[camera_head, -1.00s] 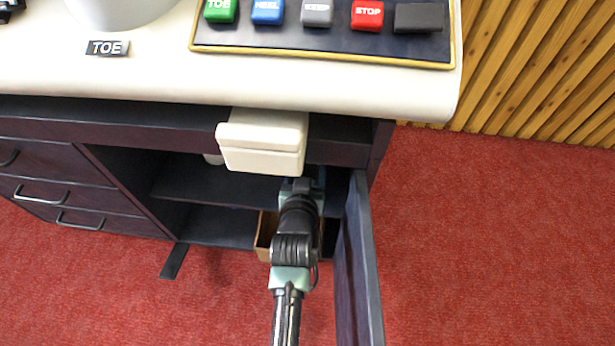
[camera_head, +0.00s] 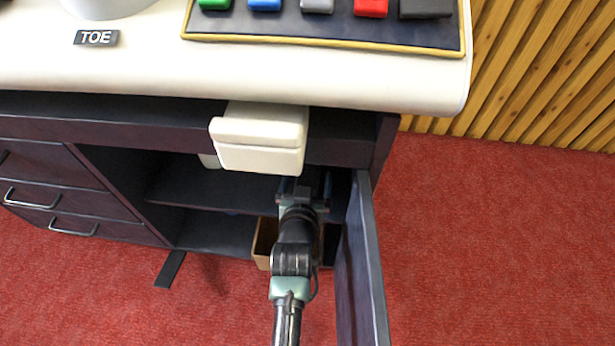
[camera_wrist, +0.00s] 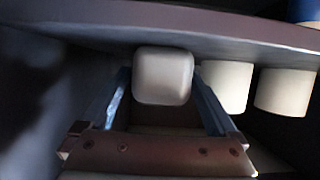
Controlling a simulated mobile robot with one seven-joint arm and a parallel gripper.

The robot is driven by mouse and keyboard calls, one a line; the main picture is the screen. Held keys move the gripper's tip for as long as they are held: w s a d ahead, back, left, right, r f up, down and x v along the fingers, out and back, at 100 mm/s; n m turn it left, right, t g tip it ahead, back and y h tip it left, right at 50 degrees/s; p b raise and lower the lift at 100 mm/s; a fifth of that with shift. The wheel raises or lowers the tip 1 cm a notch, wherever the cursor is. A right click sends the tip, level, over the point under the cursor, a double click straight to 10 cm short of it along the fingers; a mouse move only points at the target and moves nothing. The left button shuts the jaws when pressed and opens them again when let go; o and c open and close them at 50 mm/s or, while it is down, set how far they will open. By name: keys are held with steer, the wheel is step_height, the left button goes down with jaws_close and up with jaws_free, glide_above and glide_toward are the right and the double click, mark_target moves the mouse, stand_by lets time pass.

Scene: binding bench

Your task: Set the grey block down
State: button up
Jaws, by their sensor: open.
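A pale grey block (camera_wrist: 163,76) with rounded corners shows in the wrist view, between the two blue fingers of my gripper (camera_wrist: 160,88). The fingers are apart, one on each side of it; I cannot tell whether either touches it. What lies under the block is hidden. In the head view my gripper (camera_head: 303,186) reaches into the open cabinet (camera_head: 190,186), below a white box-shaped piece, and the block between its fingers is not visible there. A grey button-like block (camera_head: 317,6) also sits on the panel on the bench top.
Two cream cylinders (camera_wrist: 226,87) stand right of the block in the wrist view. The cabinet door (camera_head: 362,265) hangs open close right of my arm. A white box-shaped piece (camera_head: 262,137) juts out above. A brown bin (camera_head: 263,243) is below my gripper.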

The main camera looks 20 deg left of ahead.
steer(key=shift+r, duration=0.1)
steer(key=shift+r, duration=0.2)
steer(key=p+v, duration=0.6)
steer(key=v, duration=0.6)
steer(key=shift+p, duration=0.3)
steer(key=shift+f, duration=0.1)
